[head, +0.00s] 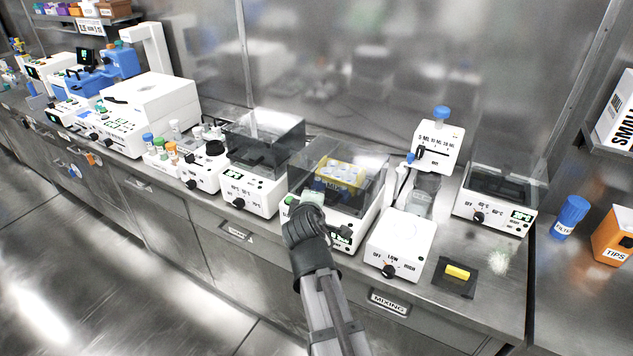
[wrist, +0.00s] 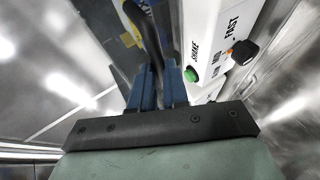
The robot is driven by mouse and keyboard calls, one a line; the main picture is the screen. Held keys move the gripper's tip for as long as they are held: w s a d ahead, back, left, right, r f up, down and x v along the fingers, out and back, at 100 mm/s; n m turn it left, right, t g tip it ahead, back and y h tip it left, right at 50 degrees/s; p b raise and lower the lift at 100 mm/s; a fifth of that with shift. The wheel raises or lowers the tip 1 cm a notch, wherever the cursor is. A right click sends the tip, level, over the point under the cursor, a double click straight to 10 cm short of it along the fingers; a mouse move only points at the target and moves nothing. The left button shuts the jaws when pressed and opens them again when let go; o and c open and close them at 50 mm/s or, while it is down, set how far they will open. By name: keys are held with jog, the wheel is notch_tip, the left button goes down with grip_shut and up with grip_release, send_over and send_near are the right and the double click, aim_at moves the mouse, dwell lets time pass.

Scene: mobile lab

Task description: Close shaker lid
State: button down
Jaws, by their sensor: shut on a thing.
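The shaker (head: 338,231) is a white box in the middle of the bench in the head view, with a dial and a green display on its front. Its clear, smoky lid (head: 372,168) stands over a yellow rack (head: 341,174). My gripper (head: 313,197) is at the shaker's front left, partly covering it. In the wrist view, the blue fingers of my gripper (wrist: 158,78) are shut on a dark bar, which appears to be the lid's handle (wrist: 146,38). The shaker's front with a green button (wrist: 191,75) is just to the right. I cannot tell whether the lid touches the base.
A similar device with a dark lid (head: 262,150) stands close on the left. A white stirrer (head: 400,243) is close on the right, with a dispenser (head: 437,146) behind it. A yellow piece on a dark pad (head: 457,272) lies near the bench's front edge.

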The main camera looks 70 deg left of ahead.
jog(key=shift+s+d+f, duration=0.15)
jog(key=shift+d+f, duration=0.1)
jog(key=shift+f, duration=0.5)
jog(key=shift+s+d+f, duration=0.15)
jog(key=shift+d+f, duration=0.05)
jog(key=shift+f, duration=0.5)
jog(key=c, duration=1.1)
grip_release()
jog(key=shift+a+f, duration=0.1)
jog(key=v, duration=1.4)
jog(key=shift+w+a+r, duration=0.1)
jog(key=shift+a+r, duration=0.05)
jog(key=shift+r, duration=0.15)
